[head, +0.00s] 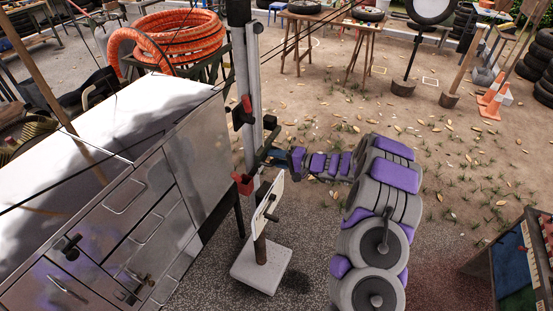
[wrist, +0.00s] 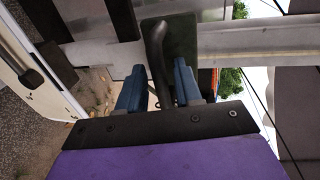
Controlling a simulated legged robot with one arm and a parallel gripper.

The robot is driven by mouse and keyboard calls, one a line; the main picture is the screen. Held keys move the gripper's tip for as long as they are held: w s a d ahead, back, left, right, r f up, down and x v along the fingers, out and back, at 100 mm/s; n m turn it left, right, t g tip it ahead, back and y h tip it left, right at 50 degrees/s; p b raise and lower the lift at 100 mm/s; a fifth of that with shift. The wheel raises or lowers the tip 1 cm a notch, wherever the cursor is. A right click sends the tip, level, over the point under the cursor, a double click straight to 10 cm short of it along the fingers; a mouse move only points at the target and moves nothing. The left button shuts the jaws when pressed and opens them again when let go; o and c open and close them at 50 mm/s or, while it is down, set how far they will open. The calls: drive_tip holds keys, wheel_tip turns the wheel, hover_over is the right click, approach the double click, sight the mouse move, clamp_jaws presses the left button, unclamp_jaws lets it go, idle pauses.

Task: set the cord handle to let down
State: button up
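The cord handle is a black curved lever (wrist: 157,48) on a dark plate (wrist: 182,40) fixed to a pale metal post (wrist: 240,40). In the head view the dark handle (head: 266,143) sits beside the upright post (head: 252,90). My gripper (wrist: 160,88) has two blue fingers, spread apart. The handle's free end reaches in between them, with a narrow gap showing on each side. In the head view my gripper (head: 277,156) is at the handle, to the right of the post. Whether a finger touches the handle cannot be told.
A metal cabinet (head: 185,165) with drawers stands left of the post. A white panel (head: 268,205) on a stand with a pale base (head: 261,268) is just below my gripper. Red blocks (head: 243,184) are on the post. Open leaf-strewn ground lies to the right.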

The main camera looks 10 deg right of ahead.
drive_tip(key=shift+c, duration=0.3)
clamp_jaws()
drive_tip(key=shift+f, duration=0.1)
wheel_tip(320, 180, up, 37)
drive_tip(key=p, duration=0.9)
drive_tip(key=shift+f, duration=0.15)
drive_tip(key=shift+o, duration=0.3)
unclamp_jaws()
drive_tip(key=shift+d, duration=0.1)
